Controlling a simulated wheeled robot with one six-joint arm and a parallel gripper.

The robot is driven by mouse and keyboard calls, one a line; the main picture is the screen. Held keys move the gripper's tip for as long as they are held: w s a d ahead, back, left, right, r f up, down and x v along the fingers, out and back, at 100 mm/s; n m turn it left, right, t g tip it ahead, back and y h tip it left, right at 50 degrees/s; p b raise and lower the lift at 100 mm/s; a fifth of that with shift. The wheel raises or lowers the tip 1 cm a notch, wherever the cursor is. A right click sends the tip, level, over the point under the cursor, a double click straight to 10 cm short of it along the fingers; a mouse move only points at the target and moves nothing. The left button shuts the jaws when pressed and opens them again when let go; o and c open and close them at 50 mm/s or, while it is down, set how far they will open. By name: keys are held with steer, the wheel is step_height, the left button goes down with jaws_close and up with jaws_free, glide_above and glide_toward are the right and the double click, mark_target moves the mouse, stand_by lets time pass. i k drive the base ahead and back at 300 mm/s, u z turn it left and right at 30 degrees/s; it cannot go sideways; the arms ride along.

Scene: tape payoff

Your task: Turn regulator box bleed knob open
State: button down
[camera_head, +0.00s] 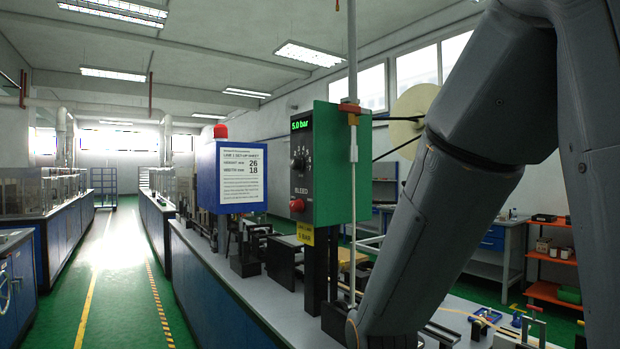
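The regulator box (341,165) is a green box with a black front panel, mounted on a black post above the long bench. Its green display reads 5.0 bar. A dark round knob (298,164) with scale marks sits in the upper half of the panel. A red knob (297,205) sits below it, under the word BLEED. The red knob looks small and seen at a slant, so its turn position cannot be told. My grey arm fills the right side and bends down in front of the bench, right of the box. My gripper is out of view.
A vertical pipe (352,60) with a red fitting runs along the box's right side. A blue box with a white setup sheet (241,173) and red lamp stands left of it. The bench (240,287) carries several fixtures. The green aisle at left is clear.

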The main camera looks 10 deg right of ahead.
mark_target(297, 205)
steer(key=k, duration=1.15)
steer(key=u, duration=0.85)
steer(key=i, duration=1.7)
steer(key=z, duration=0.8)
